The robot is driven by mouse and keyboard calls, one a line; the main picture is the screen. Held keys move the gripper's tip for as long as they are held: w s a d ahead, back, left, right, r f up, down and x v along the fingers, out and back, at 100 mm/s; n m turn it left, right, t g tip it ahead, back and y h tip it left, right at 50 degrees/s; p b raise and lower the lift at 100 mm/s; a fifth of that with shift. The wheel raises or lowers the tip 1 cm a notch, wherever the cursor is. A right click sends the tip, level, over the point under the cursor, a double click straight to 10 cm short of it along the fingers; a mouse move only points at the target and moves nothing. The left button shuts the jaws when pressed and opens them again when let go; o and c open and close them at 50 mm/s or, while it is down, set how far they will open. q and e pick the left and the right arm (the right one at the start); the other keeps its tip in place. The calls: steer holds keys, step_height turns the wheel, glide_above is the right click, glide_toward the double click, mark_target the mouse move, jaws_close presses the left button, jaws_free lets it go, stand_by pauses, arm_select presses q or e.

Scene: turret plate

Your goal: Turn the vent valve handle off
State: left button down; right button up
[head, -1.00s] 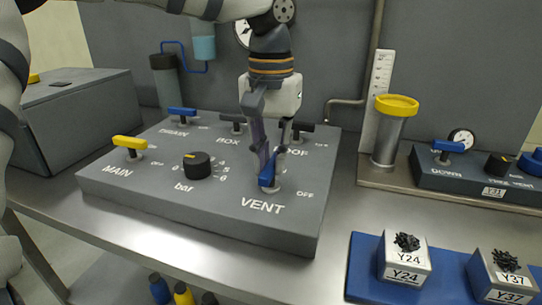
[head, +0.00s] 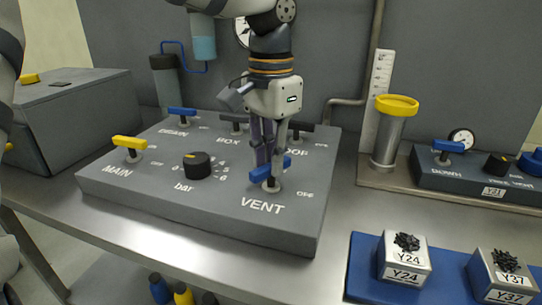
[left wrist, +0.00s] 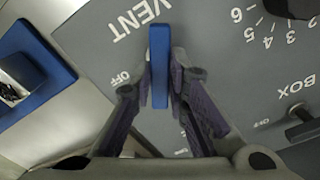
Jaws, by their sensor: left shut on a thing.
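The vent valve handle (head: 260,175) is a short blue bar on a grey stem at the front right of the sloped grey panel (head: 215,215), behind the VENT lettering. It lies slantwise, its right end farther back, with an OFF mark to its right. My left gripper (head: 270,163) comes down from above and is shut on the handle. In the left wrist view the blue handle (left wrist: 160,55) runs between the two fingers (left wrist: 161,85), and the VENT and OFF lettering is to its left. The fingers hide part of the handle. My right gripper is not in view.
The panel also carries a yellow MAIN handle (head: 128,142), a black bar knob (head: 197,165), a blue DRAIN handle (head: 181,114) and black handles behind. A blue tray (head: 362,270) with labelled blocks lies at front right. Bare steel bench lies between.

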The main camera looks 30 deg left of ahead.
arm_select(q)
steer(key=m, duration=0.6)
steer(key=shift+m, duration=0.3)
steer(key=m, duration=0.5)
steer(key=shift+m, duration=0.3)
steer(key=c, duration=1.6)
jaws_free()
steer(key=shift+o, duration=0.2)
steer(key=shift+r, duration=0.1)
step_height(320, 180, up, 12)
